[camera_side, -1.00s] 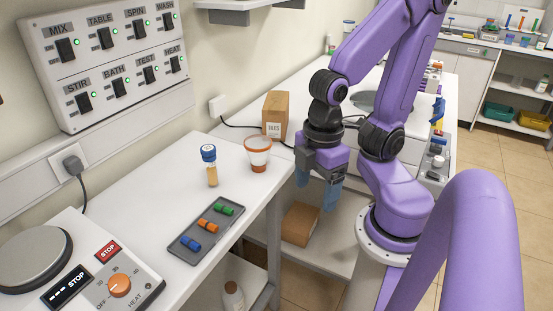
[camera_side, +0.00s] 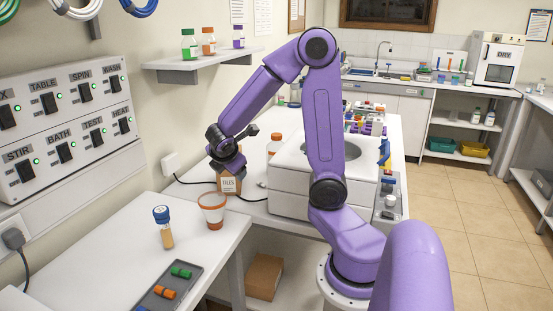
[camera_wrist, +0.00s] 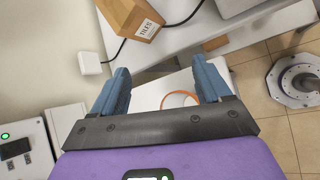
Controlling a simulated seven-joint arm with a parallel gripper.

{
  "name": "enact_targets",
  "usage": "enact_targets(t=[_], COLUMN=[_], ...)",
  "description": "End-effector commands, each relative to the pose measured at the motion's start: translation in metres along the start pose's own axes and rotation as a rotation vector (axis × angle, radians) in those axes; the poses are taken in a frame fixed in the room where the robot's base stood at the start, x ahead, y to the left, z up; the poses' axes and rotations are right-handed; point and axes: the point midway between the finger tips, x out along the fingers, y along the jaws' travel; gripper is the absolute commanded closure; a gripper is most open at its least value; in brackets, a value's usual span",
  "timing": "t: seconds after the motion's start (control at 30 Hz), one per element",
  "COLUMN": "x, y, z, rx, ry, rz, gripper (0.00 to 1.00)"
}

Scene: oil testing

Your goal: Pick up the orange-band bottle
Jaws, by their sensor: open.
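A bottle with an orange cap and orange band (camera_side: 208,42) stands on the wall shelf between a green-banded bottle (camera_side: 189,44) and a purple-banded bottle (camera_side: 238,37). Another bottle with orange on it (camera_side: 274,144) stands on the back counter, beside the white machine; I cannot tell which one the task means. My gripper (camera_side: 228,165) hangs in front of the brown box, below the shelf and left of the counter bottle. In the wrist view my gripper (camera_wrist: 160,85) has its two blue fingers wide apart with nothing between them. Neither orange bottle shows there.
The wall shelf (camera_side: 205,64) is above my gripper. A brown box (camera_side: 229,188) stands on the counter. A white cup with orange bands (camera_side: 211,201), a blue-capped vial (camera_side: 163,228) and a grey tray (camera_side: 184,286) are on the near table. The white machine (camera_side: 289,175) stands right.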

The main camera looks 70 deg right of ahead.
Motion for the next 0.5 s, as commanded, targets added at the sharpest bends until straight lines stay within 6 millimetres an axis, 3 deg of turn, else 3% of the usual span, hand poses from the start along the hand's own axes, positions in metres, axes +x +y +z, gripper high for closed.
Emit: enact_targets(t=[0.2, 0.5], x=[0.057, 0.125], y=[0.028, 0.032], z=[0.064, 0.151], rx=[-0.152, -0.409], ry=[-0.193, -0.382], rz=[0.023, -0.014], gripper=[0.23, 0.23])
